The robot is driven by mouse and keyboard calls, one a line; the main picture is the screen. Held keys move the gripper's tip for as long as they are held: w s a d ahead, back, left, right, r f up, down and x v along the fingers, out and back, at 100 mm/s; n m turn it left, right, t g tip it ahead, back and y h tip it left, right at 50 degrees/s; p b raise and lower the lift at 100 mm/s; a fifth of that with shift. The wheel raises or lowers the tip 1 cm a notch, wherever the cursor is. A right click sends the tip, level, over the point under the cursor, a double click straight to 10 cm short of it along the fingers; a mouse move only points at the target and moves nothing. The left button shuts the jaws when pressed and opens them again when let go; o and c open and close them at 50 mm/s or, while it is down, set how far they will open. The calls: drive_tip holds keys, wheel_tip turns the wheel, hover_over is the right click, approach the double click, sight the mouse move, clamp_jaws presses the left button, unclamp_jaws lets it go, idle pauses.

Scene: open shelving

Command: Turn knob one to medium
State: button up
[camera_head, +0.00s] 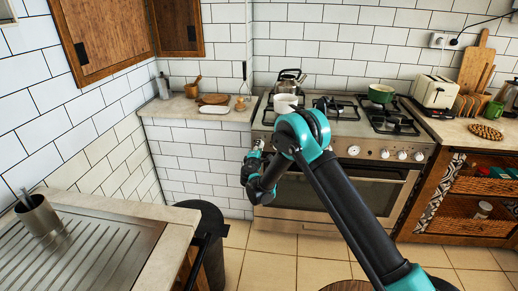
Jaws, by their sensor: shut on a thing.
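The stove (320,125) stands against the back wall, with its control panel along the front edge. Its visible knobs are a larger one (353,150) near the middle and a few smaller ones (402,155) to the right. My gripper (258,146) is at the left end of the panel, shut on a stove knob there. The knob is mostly hidden by my gripper, and its turn angle cannot be read. My arm also hides part of the panel right of my gripper.
The oven door handle (375,172) runs just below the panel. A white pot (286,103), a kettle (290,80) and a green pot (381,93) stand on the stove. A dark bin (207,235) and a steel sink counter (80,250) are at left.

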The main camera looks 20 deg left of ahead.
idle(0.4)
drive_tip(key=o, duration=1.2)
drive_tip(key=shift+c, duration=0.2)
drive_tip(key=f+v, duration=0.1)
drive_tip(key=v, duration=1.1)
drive_tip(key=shift+r, duration=0.4)
